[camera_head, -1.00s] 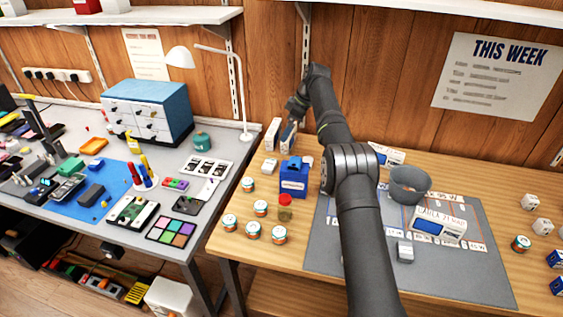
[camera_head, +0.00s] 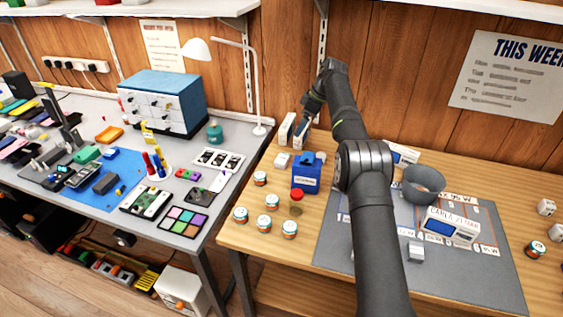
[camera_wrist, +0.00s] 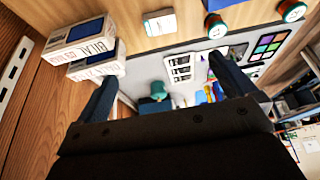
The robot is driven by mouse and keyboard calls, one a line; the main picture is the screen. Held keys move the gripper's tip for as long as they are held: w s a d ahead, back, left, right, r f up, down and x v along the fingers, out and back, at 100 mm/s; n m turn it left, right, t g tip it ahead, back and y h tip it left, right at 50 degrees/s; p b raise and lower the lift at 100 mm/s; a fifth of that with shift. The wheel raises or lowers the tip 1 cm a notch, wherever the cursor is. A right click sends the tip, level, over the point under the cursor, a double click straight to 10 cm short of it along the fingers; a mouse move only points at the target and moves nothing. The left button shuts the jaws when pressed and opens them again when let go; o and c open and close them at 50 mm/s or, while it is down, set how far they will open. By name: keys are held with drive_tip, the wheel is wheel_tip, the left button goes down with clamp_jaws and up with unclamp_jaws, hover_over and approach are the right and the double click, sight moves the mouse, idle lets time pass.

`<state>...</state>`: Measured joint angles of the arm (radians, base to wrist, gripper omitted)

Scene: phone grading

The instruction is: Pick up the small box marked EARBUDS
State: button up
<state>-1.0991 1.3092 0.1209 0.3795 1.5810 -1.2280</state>
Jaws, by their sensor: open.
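I cannot read the word EARBUDS on any box. A small white box (camera_head: 282,160) lies on the wooden table, left of the blue container; a small white box with a dark mark also shows at the top of the wrist view (camera_wrist: 160,22). More small white boxes (camera_head: 547,207) sit at the far right, their marks too small to read. My gripper (camera_head: 308,112) is near the wall, above and beside two upright white boxes (camera_head: 287,128). In the wrist view my gripper (camera_wrist: 162,68) has its fingers wide apart with nothing between them.
The cluttered grey desk (camera_head: 200,235) is to the left.

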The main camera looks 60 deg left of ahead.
drive_tip(key=shift+c, duration=0.4)
drive_tip(key=c, duration=0.7)
drive_tip(key=shift+o, duration=0.2)
drive_tip(key=s+f+m+t, duration=0.1)
drive_tip(key=s+m+t, duration=0.5)
drive_tip(key=s+m, duration=0.95)
drive_tip(key=m, duration=0.3)
hover_over(280, 161)
drive_tip(key=d, duration=0.2)
drive_tip(key=shift+t, duration=0.3)
drive_tip(key=f, duration=0.7)
drive_tip(key=s+f, duration=0.1)
drive_tip(key=f, duration=0.3)
drive_tip(key=shift+a+f, duration=0.2)
drive_tip(key=shift+f, duration=0.1)
drive_tip(key=shift+s+x, duration=0.2)
drive_tip(key=shift+x, duration=1.05)
drive_tip(key=shift+s+x, duration=0.25)
drive_tip(key=shift+x, duration=1.05)
